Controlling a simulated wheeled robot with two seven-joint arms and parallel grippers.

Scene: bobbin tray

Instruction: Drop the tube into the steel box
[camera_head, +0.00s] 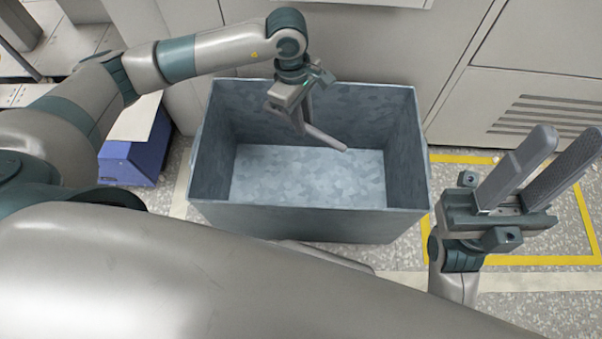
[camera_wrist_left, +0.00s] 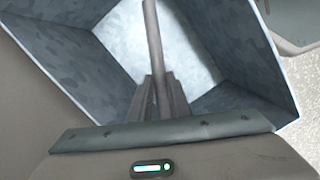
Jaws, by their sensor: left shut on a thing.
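The steel box (camera_head: 300,222) is a large open-topped grey metal bin standing on the floor in the middle of the head view. My left gripper (camera_head: 303,124) is over the open box, pointing down, and is shut on the tube (camera_head: 328,139). The tube is a thin grey rod, held tilted, with one end reaching right over the box interior. In the left wrist view the tube (camera_wrist_left: 152,40) sticks out from between the fingers (camera_wrist_left: 160,98), with the box's bright floor behind it. My right gripper (camera_head: 570,140) is open and empty, right of the box.
A blue box (camera_head: 135,160) stands left of the steel box. Grey cabinets (camera_head: 385,45) stand close behind it. Yellow floor tape (camera_head: 587,222) marks an area at the right. The visible bottom of the steel box is bare.

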